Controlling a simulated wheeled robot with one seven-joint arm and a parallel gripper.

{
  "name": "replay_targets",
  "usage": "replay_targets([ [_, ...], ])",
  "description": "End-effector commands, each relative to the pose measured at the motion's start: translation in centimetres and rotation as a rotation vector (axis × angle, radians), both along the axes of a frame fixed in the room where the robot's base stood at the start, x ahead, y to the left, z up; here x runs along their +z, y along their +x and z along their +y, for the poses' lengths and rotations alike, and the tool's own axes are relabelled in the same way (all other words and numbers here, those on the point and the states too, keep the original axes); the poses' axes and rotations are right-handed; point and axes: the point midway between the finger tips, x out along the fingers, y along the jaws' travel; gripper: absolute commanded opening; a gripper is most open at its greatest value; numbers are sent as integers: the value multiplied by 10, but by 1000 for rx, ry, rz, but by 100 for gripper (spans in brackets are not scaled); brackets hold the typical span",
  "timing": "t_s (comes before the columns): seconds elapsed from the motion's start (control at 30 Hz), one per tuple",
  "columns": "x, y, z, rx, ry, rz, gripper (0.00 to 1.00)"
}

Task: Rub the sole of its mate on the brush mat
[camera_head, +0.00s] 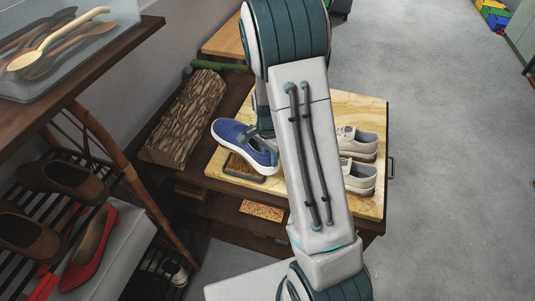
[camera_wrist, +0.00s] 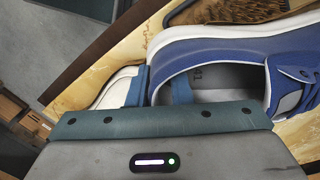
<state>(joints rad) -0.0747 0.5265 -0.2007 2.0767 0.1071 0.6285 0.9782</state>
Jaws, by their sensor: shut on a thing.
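A blue shoe (camera_head: 242,147) with a white sole is at the left part of the light wooden board (camera_head: 347,102), its toe toward the upper left. I cannot tell whether the sole touches the bristles.
Two off-white shoes (camera_head: 358,142) (camera_head: 357,176) stand at the right of the board, partly behind my arm. A log (camera_head: 187,115) lies to the left. A rack at the left holds brown and red shoes (camera_head: 90,248). A tray of wooden spoons (camera_head: 60,38) is above it.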

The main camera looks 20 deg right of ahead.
Motion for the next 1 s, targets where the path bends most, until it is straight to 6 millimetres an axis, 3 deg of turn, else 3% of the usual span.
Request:
replay_targets([
  [0.37,-2,-23,-10,-1,0,0,0],
  [1.0,0,14,7,2,0,-1,0],
])
